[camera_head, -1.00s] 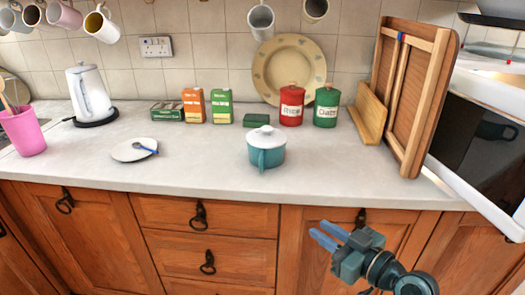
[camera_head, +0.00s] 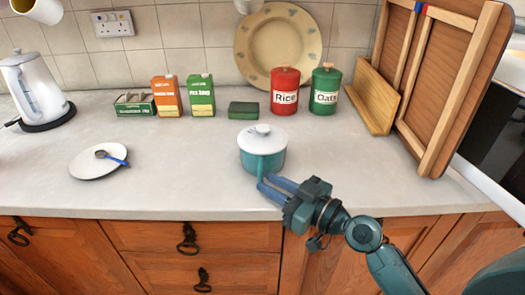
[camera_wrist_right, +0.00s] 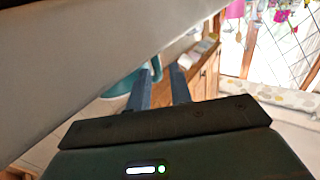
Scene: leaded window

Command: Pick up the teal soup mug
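The teal soup mug (camera_head: 250,160) stands upright on the worktop near its front edge, with a white lid (camera_head: 262,137) on top. Its handle (camera_head: 261,168) faces the front. My right gripper (camera_head: 266,184) is just in front of the mug, its two blue fingers pointing at the handle from the lower right. The fingers are apart with nothing visible between them. The right wrist view shows the gap between the fingers (camera_wrist_right: 161,75) and part of a teal surface beyond. I cannot tell whether a fingertip touches the handle. My left gripper is not in view.
A white plate with a blue spoon (camera_head: 98,162) lies to the left. Food cartons (camera_head: 167,97), a green block (camera_head: 243,109), and the Rice (camera_head: 285,93) and Oats (camera_head: 325,92) canisters stand behind. Wooden boards (camera_head: 440,85) lean at right. The worktop (camera_head: 190,160) left of the mug is clear.

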